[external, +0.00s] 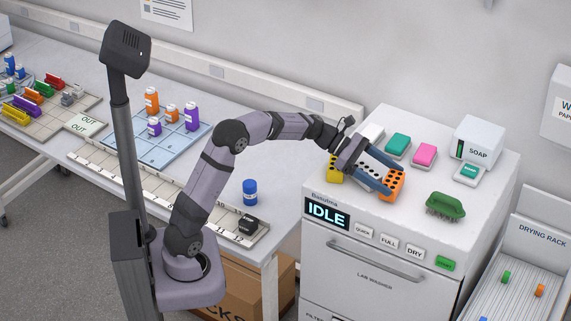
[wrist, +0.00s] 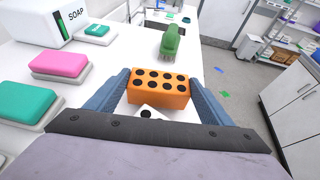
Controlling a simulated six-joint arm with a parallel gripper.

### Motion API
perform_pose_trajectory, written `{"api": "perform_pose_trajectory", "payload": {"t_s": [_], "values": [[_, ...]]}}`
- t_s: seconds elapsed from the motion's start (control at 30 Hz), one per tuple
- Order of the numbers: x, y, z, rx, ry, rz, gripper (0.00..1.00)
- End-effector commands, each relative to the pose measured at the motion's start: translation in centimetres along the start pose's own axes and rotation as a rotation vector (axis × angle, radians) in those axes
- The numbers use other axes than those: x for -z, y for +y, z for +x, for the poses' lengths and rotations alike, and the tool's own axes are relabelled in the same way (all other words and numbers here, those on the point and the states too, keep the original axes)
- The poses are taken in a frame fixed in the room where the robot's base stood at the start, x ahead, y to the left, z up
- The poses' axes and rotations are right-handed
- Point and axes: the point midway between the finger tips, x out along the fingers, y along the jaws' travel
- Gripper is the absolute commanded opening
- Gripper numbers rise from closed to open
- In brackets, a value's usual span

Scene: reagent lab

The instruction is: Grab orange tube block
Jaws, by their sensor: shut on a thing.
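The orange tube block (external: 396,186) has rows of dark round holes in its top. It is at the front of the white lab washer's top, and in the wrist view the orange block (wrist: 160,97) sits between the two blue fingers. My gripper (external: 391,179) is shut on it, one finger on each end; it also shows in the wrist view (wrist: 158,82). I cannot tell whether the block touches the washer top. A white block with holes (wrist: 149,112) lies just behind it, partly hidden by my gripper. A yellow block (external: 334,173) stands further left.
On the washer top are a green brush (external: 445,206), a pink sponge (external: 424,154), a green sponge (external: 397,144) and a soap box (external: 478,143). A drying rack (external: 528,270) stands at the right. A blue bottle (external: 250,192) stands on the table.

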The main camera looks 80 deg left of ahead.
Motion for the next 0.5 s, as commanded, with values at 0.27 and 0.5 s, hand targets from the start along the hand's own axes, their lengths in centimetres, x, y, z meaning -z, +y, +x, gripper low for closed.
{"api": "perform_pose_trajectory", "payload": {"t_s": [0.27,0.5], "values": [[-4.2,0.0,-1.7,-0.002,-0.003,0.006,0.49],[-7.2,0.0,-3.0,0.0,-0.002,0.003,0.49]]}}
